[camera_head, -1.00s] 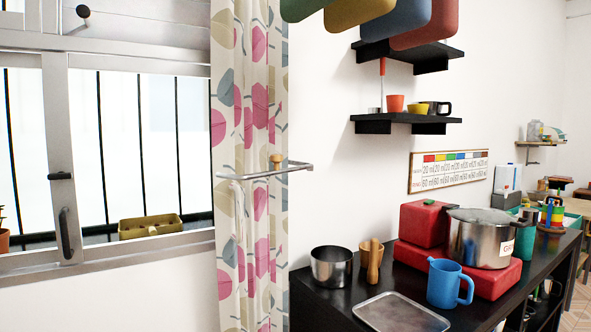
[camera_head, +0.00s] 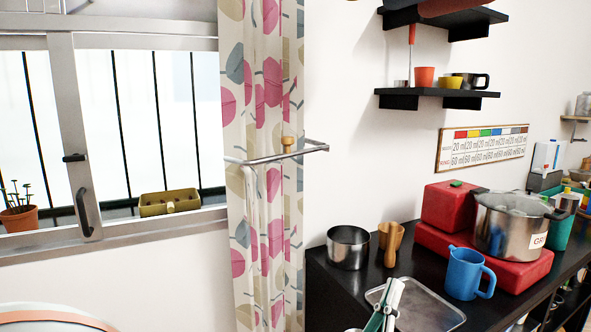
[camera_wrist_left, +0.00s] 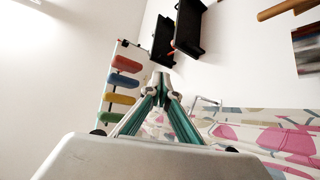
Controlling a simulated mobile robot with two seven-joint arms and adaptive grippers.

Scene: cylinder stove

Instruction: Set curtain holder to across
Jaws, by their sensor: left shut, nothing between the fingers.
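The curtain holder (camera_head: 307,151) is a thin metal bar running across the front of the patterned curtain (camera_head: 266,215), with a small wooden knob (camera_head: 287,142) above it. Its right end sticks out past the curtain's right edge. My left gripper (camera_head: 391,291) is at the bottom of the head view, lower and to the right of the holder, apart from it. In the left wrist view its fingertips (camera_wrist_left: 160,84) meet with nothing between them. The curtain (camera_wrist_left: 290,133) lies at the right there, with a thin metal piece beside it, perhaps the holder. My right gripper is not in view.
A black counter (camera_head: 340,290) at the right holds a steel pot (camera_head: 348,248), a wooden cup (camera_head: 391,240), a metal tray (camera_head: 435,312), a blue jug (camera_head: 465,275) and red blocks. A black shelf (camera_head: 440,98) hangs above. A window (camera_head: 150,130) is at the left.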

